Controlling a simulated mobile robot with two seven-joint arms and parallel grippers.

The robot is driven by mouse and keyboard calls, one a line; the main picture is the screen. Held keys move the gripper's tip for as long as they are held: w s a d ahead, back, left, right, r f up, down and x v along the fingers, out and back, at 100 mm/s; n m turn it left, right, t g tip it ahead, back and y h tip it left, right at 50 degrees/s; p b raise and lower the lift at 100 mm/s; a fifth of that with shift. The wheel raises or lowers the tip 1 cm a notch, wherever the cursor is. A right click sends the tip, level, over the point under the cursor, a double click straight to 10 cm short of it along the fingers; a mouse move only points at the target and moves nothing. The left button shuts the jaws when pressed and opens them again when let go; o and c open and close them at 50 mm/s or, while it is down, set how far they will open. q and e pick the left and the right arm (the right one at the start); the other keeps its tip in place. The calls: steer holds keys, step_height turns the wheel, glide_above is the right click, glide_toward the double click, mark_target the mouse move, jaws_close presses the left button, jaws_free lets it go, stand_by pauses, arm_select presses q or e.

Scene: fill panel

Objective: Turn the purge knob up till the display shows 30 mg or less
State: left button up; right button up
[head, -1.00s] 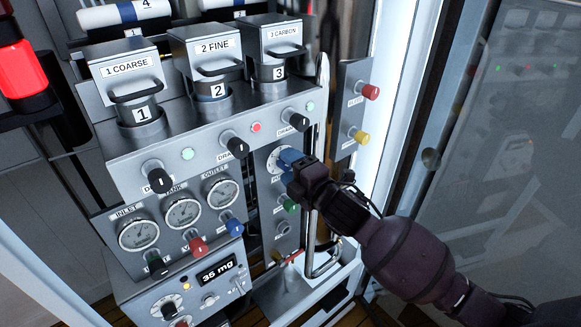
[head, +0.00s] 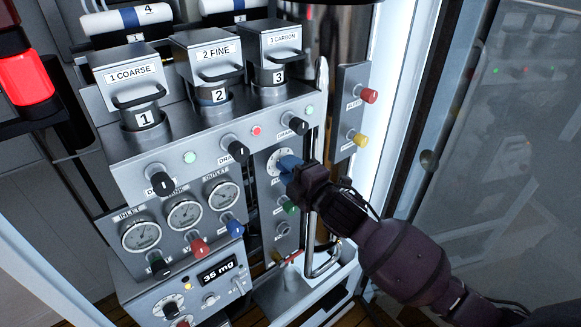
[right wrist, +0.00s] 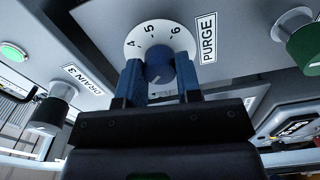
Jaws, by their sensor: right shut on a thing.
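The blue purge knob (right wrist: 158,70) sits on a white numbered dial (right wrist: 160,42) beside a "PURGE" label. In the right wrist view the numbers 4, 5 and 6 show. My right gripper (right wrist: 161,80) is shut on the knob, a blue finger on each side. In the head view my right gripper (head: 297,174) reaches the dial (head: 277,160) from the right and hides part of it. The display (head: 217,270) on the lower box reads 35 mg. My left gripper is not in view.
A green knob (head: 290,207) sits just below the purge dial. Black drain knobs (head: 237,150) line the shelf edge above left. A side plate with a red knob (head: 369,96) and a yellow knob (head: 361,139) stands to the right. A metal handle (head: 318,262) runs beside the panel.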

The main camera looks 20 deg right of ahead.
arm_select(q)
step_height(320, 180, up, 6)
steer(key=p, duration=0.5)
arm_select(e)
steer(key=shift+m, duration=3.8)
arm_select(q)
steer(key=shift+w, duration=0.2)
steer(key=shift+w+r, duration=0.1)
arm_select(e)
steer(key=o, duration=0.9)
steer(key=shift+o, duration=0.2)
arm_select(q)
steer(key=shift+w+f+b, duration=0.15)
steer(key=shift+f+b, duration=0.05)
steer(key=shift+b, duration=0.1)
arm_select(e)
steer(key=v, duration=1)
steer(key=shift+s, duration=0.4)
steer(key=shift+d, duration=0.15)
